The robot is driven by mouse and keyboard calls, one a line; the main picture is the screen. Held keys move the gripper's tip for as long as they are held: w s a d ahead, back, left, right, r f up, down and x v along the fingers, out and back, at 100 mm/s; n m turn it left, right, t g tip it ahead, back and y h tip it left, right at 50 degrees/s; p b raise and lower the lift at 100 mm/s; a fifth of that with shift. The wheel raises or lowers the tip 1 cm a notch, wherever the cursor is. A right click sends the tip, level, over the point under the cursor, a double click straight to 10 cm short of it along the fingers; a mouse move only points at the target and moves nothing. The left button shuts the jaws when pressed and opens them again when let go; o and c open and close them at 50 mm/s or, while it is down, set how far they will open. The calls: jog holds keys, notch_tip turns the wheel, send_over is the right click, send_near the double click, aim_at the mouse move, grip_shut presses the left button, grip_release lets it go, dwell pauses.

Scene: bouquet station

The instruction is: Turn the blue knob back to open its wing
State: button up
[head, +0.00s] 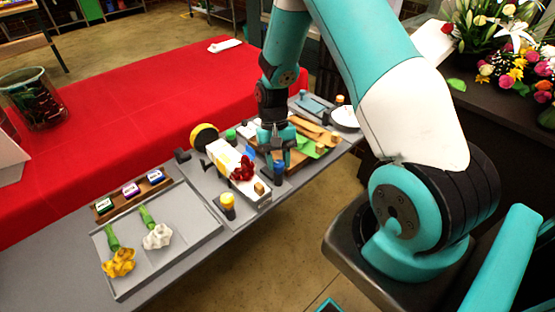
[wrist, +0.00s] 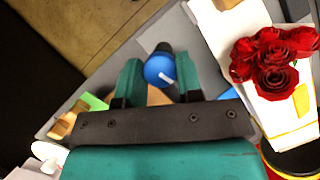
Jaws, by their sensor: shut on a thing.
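The blue knob (wrist: 160,70) is round with a white pointer line, on a dark post. In the wrist view it lies between the two teal fingers of my gripper (wrist: 159,82), which is shut on it. In the head view my gripper (head: 276,155) points down over the blue knob (head: 279,168), just right of the wrapped red roses. A small blue patch (head: 250,152) shows behind the roses; I cannot tell whether it is the knob's wing. The roses (wrist: 275,58) lie in a white wrap (wrist: 287,118) to the right in the wrist view.
A yellow knob (head: 228,201) stands in front of the wrap and a green knob (head: 231,135) behind it. A grey tray (head: 190,250) holds a yellow and a white flower at the left. Wooden pieces and green sheets (head: 318,148) lie close right of my gripper.

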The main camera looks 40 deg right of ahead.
jog(key=shift+m+t+y, duration=0.4)
jog(key=shift+m+y, duration=0.1)
jog(key=shift+m, duration=1.1)
jog(key=shift+d, duration=0.1)
jog(key=o, duration=0.9)
jog(key=shift+r, duration=0.1)
jog(key=b+v, duration=0.2)
jog(key=v, duration=1.5)
jog(key=shift+d, duration=0.15)
